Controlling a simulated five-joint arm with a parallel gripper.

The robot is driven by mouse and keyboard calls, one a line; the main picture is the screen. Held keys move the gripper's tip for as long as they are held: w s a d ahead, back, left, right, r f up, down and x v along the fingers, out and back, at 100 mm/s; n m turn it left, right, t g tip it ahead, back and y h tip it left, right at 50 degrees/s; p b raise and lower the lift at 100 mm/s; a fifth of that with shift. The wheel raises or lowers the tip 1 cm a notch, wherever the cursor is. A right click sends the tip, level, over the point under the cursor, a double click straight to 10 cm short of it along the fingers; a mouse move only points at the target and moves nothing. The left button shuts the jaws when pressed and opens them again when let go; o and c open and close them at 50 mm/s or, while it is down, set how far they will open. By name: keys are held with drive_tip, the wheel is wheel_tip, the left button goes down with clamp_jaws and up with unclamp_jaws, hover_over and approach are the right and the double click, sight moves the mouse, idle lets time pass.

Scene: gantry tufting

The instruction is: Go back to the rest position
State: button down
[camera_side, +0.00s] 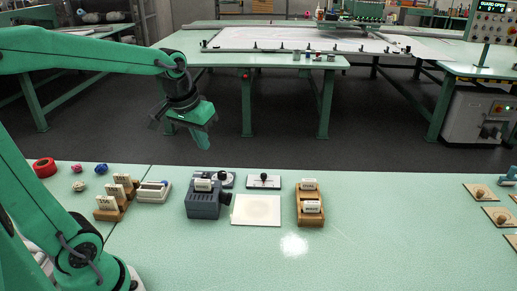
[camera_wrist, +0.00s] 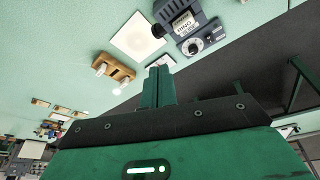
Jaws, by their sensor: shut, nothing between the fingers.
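My gripper (camera_side: 203,136) hangs in the air beyond the far edge of the near table in the side view, pointing down and above the dark floor. It is shut and holds nothing. In the wrist view its closed green fingers (camera_wrist: 159,88) show in the middle, with the table's objects beyond them. No object touches it.
A frame table (camera_side: 300,50) stands behind. The table's right middle is clear.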

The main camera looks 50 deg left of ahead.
drive_tip(key=s+d+m+t, duration=0.2)
drive_tip(key=s+d, duration=0.4)
drive_tip(key=s, duration=0.4)
drive_tip(key=shift+s+d+m+h, duration=0.15)
drive_tip(key=shift+d+m+h, duration=0.25)
drive_tip(key=shift+m, duration=0.4)
